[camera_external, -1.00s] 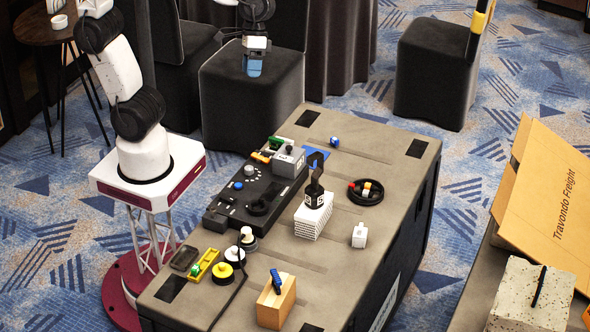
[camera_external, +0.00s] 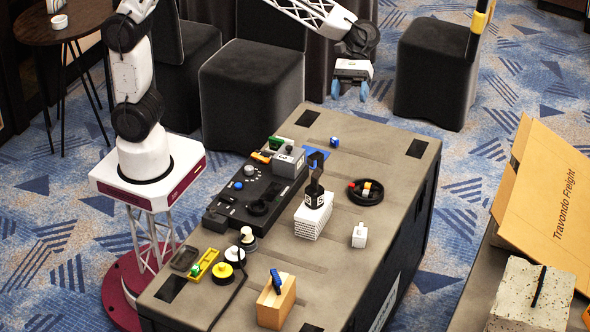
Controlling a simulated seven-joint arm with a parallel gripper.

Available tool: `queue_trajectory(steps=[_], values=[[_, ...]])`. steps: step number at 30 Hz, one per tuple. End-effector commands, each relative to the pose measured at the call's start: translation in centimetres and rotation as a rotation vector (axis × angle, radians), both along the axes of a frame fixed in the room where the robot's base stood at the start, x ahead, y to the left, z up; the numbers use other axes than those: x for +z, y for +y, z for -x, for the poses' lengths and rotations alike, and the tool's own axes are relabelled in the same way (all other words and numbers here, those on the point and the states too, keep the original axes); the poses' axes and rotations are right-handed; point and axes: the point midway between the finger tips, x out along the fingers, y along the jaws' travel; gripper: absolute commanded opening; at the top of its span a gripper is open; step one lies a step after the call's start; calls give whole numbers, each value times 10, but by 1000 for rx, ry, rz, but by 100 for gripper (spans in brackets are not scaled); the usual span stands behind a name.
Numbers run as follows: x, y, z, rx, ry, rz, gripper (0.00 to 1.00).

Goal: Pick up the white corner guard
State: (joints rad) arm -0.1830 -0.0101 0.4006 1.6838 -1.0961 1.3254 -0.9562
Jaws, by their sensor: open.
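A small white angular piece (camera_external: 360,236) stands on the right part of the grey case top, in front of the black round dish. It looks like the white corner guard, but it is too small to be sure. My gripper (camera_external: 350,91) is up beyond the far edge of the case top, with its two blue fingertips apart and nothing between them. It is well away from the white piece.
A white stack with a black-handled item (camera_external: 314,205) stands left of the white piece. The black round dish (camera_external: 366,199) holds small coloured blocks. A black control panel (camera_external: 252,196), a wooden block (camera_external: 276,302) and a blue cube (camera_external: 334,141) share the grey case top (camera_external: 400,190).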

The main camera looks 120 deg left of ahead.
Motion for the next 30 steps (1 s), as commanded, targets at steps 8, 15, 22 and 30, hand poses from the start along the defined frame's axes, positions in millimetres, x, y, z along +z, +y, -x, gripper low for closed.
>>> queue_trajectory(steps=[8,15,22,30], values=[[-11,12,-37,72,72,95,72],[-18,20,-59,115,118,158,72],[-72,20,-61,122,128,167,72],[-160,20,-61,121,127,166,72]])
